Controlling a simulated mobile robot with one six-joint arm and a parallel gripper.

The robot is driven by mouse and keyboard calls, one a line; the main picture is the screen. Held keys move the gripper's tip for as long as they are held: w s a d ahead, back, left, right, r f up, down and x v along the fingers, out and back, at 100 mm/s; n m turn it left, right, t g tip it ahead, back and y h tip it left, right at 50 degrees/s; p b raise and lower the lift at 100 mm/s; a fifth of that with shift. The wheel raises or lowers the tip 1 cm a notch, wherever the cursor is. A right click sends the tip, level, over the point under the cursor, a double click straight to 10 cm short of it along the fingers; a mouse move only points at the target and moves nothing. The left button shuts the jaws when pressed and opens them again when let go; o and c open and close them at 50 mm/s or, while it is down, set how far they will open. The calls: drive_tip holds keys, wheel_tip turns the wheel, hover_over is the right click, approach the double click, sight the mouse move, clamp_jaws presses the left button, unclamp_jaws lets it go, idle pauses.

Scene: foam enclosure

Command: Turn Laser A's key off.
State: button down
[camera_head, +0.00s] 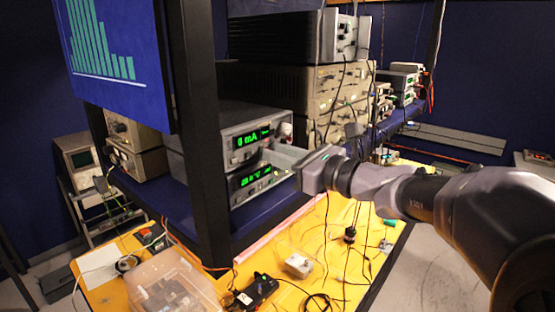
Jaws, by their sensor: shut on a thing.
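Two stacked controllers with green displays stand on the blue shelf. The upper controller (240,138) reads 0 mA, and the lower controller (250,180) shows a green temperature-like reading. I cannot read which one is Laser A. My gripper (281,158) reaches in from the right, with its pale fingers against the right part of the front panels. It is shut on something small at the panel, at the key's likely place. The key itself is hidden by the fingers, so its turn position cannot be seen.
A black post (200,130) stands left of the controllers, with a blue screen (112,50) above. Stacked instruments (318,90) rise behind.

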drive_tip(key=shift+n+b, duration=8.5)
drive_tip(key=shift+b, duration=1.75)
drive_tip(key=c, duration=1.3)
unclamp_jaws()
